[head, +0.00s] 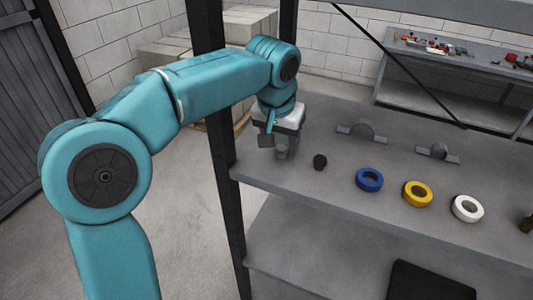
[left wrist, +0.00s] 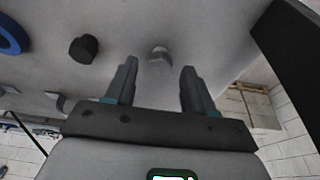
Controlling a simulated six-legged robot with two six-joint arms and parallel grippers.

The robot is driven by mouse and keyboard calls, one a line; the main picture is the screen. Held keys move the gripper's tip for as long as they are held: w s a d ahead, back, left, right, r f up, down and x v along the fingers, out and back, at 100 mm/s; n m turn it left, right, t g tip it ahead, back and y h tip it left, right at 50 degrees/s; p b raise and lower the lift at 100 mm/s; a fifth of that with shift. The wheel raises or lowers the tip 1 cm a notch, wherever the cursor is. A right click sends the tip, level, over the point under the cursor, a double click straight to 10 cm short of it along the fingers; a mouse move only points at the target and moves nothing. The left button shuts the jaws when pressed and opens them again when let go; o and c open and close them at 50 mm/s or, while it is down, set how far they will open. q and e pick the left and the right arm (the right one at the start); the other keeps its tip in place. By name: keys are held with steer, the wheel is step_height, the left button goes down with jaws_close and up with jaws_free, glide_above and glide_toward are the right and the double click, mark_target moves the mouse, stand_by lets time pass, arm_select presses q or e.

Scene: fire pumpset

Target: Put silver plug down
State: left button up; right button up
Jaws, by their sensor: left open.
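The silver plug (left wrist: 159,62) is on the grey shelf, seen beyond and between my left fingertips in the left wrist view. In the head view it is a small grey shape (head: 281,153) just under my left gripper (head: 276,142), partly hidden by it. My left gripper (left wrist: 158,75) is open, one finger to each side of the plug, with a visible gap on both sides. Whether the fingertips reach down to the plug's height is hard to tell. My right gripper is not in view.
On the shelf (head: 345,205), a black plug (head: 320,161) is close to the right of the gripper. Blue (head: 369,180), yellow (head: 417,194) and white (head: 467,208) rings lie further right. Two grey clamps (head: 362,132) are behind. A dark post (head: 222,150) stands left.

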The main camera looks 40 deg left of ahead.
arm_select(q)
steer(key=v, duration=0.4)
steer(key=shift+s+d+f+b, duration=0.1)
steer(key=shift+s+f+b, duration=0.05)
steer(key=shift+s+b, duration=0.15)
steer(key=s+d+b, duration=0.2)
steer(key=s+b, duration=0.1)
steer(key=s, duration=0.8)
steer(key=shift+d+b, duration=0.3)
steer(key=shift+s+f, duration=0.1)
steer(key=shift+s, duration=0.05)
